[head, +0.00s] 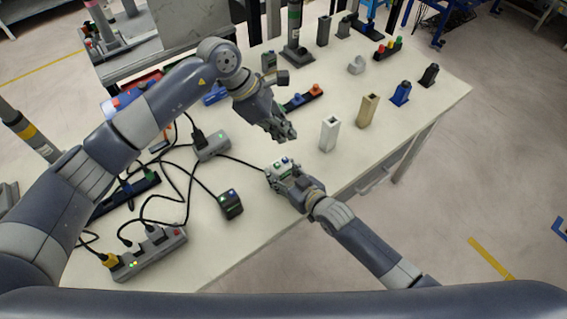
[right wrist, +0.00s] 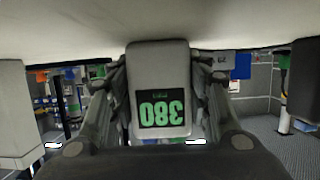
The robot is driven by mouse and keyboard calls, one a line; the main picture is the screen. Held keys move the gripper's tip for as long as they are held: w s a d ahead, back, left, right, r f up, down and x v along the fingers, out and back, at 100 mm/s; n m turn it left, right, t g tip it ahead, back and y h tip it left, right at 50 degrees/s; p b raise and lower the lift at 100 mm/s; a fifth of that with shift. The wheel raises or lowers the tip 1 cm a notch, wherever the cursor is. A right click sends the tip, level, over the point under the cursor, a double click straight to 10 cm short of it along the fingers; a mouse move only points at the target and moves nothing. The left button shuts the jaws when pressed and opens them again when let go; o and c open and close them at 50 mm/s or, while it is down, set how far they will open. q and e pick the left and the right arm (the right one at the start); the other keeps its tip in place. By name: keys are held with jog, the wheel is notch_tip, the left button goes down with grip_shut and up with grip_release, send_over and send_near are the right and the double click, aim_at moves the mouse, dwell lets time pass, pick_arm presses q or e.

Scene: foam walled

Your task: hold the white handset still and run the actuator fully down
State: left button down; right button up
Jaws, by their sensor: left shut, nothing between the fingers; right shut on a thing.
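The white handset (head: 281,163) is at the table's front edge, with a green and a blue button on top. My right gripper (head: 287,179) is shut on it from the front. In the right wrist view the handset (right wrist: 158,70) is between the finger pads, its dark display reading 380 in green, upside down. My left gripper (head: 288,134) is shut and empty, above and behind the handset, apart from its buttons. Which thing is the actuator I cannot tell; a grey column (head: 294,30) stands at the table's back.
A black box (head: 231,204) with blue and green buttons and a grey box (head: 211,146) with a cable lie left of the handset. A power strip (head: 149,253) and loose cables cover the left side. White (head: 329,133) and tan (head: 367,110) blocks stand to the right.

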pick_arm(q)
jog(key=s+d+r+n+h, duration=0.2)
jog(key=d+r+n+h, duration=0.1)
jog(key=d+r+h, duration=0.8)
jog(key=w+a+r+n+t+h, duration=0.1)
jog(key=w+r+n+t, duration=0.35)
jog(key=r+n, duration=0.25)
jog(key=w+a+r+n+t+h, duration=0.2)
jog(key=w+r+n+t, duration=0.1)
jog(key=r+n+t, duration=0.4)
jog(key=w+a+f+n+t+y, duration=0.3)
jog(key=w+a+f+n+y, duration=0.3)
jog(key=f+n+y, duration=0.65)
jog(key=s+f+n+g, duration=0.6)
jog(key=s+f+g, duration=0.2)
jog(key=s+f, duration=0.3)
jog(key=shift+s+a+f, duration=0.25)
jog(key=shift+a+f, duration=0.05)
jog(key=shift+a, duration=0.15)
